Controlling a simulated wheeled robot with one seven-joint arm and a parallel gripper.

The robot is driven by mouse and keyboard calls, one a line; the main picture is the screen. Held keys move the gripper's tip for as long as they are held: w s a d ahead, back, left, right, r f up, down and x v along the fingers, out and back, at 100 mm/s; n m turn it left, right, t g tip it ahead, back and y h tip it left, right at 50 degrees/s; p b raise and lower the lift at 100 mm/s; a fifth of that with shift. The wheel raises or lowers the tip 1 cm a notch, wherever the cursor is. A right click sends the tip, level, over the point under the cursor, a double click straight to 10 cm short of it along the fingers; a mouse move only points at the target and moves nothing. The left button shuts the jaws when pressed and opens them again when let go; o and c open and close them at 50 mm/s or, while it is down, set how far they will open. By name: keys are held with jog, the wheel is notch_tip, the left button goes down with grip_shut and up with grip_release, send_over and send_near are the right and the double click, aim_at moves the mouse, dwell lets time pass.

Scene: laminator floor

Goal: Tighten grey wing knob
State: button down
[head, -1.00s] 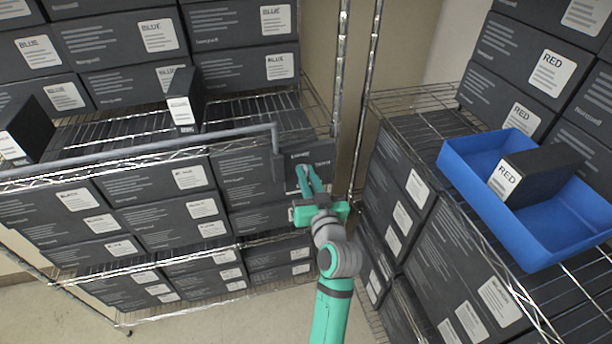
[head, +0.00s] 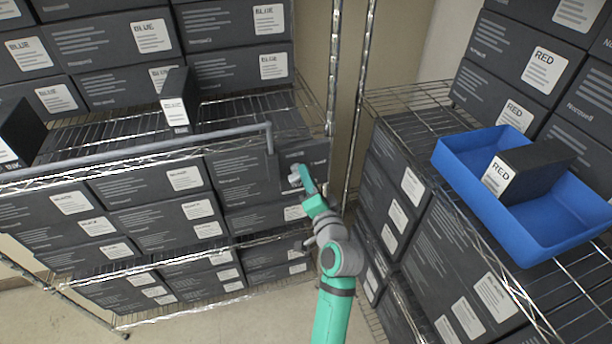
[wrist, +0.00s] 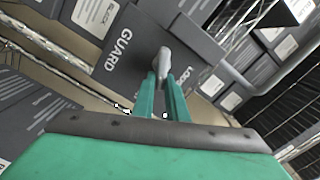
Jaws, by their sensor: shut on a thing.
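The grey wing knob (head: 294,177) sits on the face of a dark plate (head: 304,158) at the right end of a grey rail on the left rack. My gripper (head: 303,176) reaches to it from below right and is shut on the knob. In the wrist view the pale grey knob (wrist: 163,60) stands up from the plate (wrist: 132,50), which bears the word GUARD. The two teal fingers (wrist: 162,80) close around its near end. Part of the knob is hidden between the fingers.
The grey rail (head: 150,150) runs along the front of the left rack's shelf. A loose dark box (head: 178,100) stands behind it. At right, a blue tray (head: 475,185) holds a box labelled RED (head: 530,170). A rack post (head: 335,90) stands close to the plate.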

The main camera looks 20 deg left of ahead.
jog(key=m, duration=0.2)
jog(key=f+m, duration=0.1)
jog(key=m, duration=0.2)
jog(key=shift+d+m, duration=0.15)
jog(key=shift+m, duration=0.15)
dwell(0.4)
jog(key=c, duration=1.8)
grip_release()
jog(key=shift+w, duration=0.1)
jog(key=shift+o, duration=0.2)
jog(key=v, duration=1)
jog(key=shift+s+d, duration=0.2)
jog(key=shift+s, duration=0.1)
